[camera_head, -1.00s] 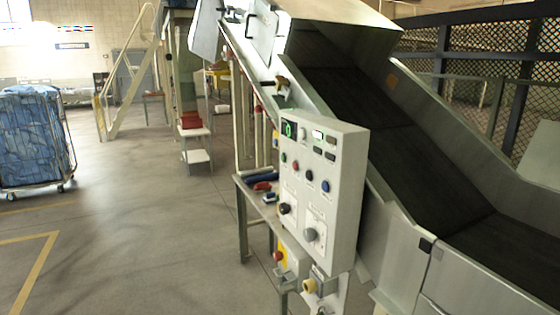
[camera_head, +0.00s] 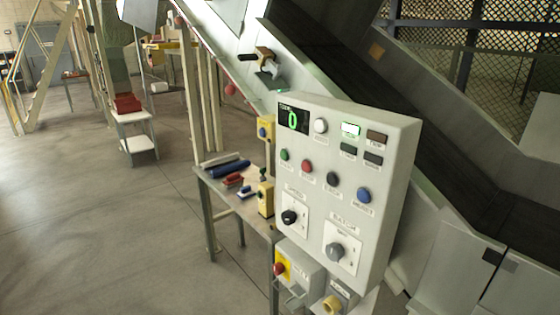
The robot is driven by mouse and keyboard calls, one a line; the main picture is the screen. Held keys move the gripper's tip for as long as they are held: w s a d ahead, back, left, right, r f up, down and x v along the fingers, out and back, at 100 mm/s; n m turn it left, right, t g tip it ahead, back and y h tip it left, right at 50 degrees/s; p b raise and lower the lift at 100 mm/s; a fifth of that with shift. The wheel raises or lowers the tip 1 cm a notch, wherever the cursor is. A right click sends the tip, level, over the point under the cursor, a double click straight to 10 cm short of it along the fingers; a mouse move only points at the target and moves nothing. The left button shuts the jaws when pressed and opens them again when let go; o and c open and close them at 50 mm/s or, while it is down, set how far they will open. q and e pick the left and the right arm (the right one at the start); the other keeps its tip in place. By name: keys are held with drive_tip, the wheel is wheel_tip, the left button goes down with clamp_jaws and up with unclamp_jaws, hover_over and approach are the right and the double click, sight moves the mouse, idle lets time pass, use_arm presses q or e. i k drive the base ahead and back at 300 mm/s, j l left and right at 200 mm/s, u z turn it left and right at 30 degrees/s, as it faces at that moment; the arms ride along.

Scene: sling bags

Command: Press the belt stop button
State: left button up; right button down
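The control panel (camera_head: 350,195) is a light grey box standing in front of the conveyor belt (camera_head: 440,165). It has a green display (camera_head: 293,120) reading 0. Its row of round buttons holds a green button (camera_head: 284,155), a red button (camera_head: 307,166), a black button (camera_head: 333,179) and a blue button (camera_head: 363,195). A white round button (camera_head: 320,126) is above. Two knobs sit lower down. Below the panel, a red mushroom button (camera_head: 279,268) sits on a yellow plate. Neither gripper is in view.
A small metal table (camera_head: 225,188) with a blue roll (camera_head: 229,169) and small items stands left of the panel. A stand with a red stack (camera_head: 127,104) is farther back. The floor (camera_head: 110,225) at left is clear.

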sight(306, 166)
drive_tip(key=i+j+z, duration=0.1)
drive_tip(key=i+j, duration=0.4)
drive_tip(key=j, duration=0.25)
drive_tip(key=i+j+z, duration=0.15)
drive_tip(key=i+j, duration=0.1)
drive_tip(key=j, duration=0.1)
